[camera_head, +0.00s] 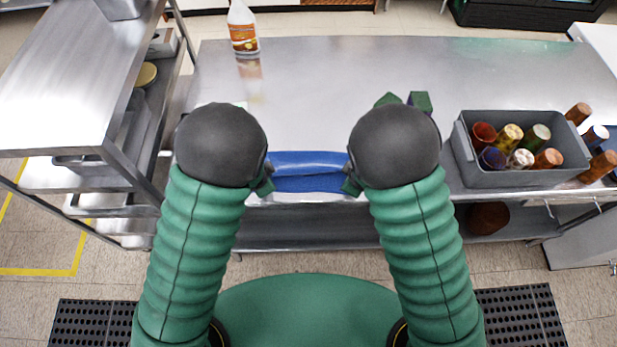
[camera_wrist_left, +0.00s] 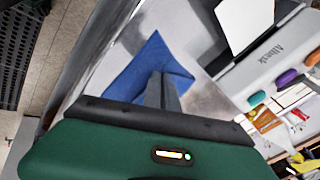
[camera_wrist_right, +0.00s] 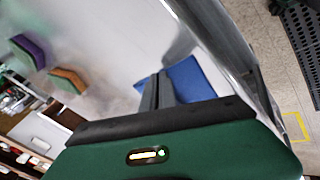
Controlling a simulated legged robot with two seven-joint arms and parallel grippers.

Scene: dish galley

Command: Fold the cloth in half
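The blue cloth (camera_head: 308,183) lies near the front edge of the steel table, between my two grippers. A lighter raised band runs across its far part, with a darker strip nearer me. My left gripper (camera_head: 264,186) is at the cloth's left side and my right gripper (camera_head: 350,186) at its right side. In the left wrist view the fingers look closed together on the cloth (camera_wrist_left: 142,72), which creases beside the tips. In the right wrist view the closed fingers meet the edge of the cloth (camera_wrist_right: 190,80). My round black wrists hide the cloth's side ends in the head view.
A grey bin (camera_head: 520,178) of cups stands on the right of the table (camera_head: 330,80), with more cups beside it. A steel shelf unit (camera_head: 75,70) stands left.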

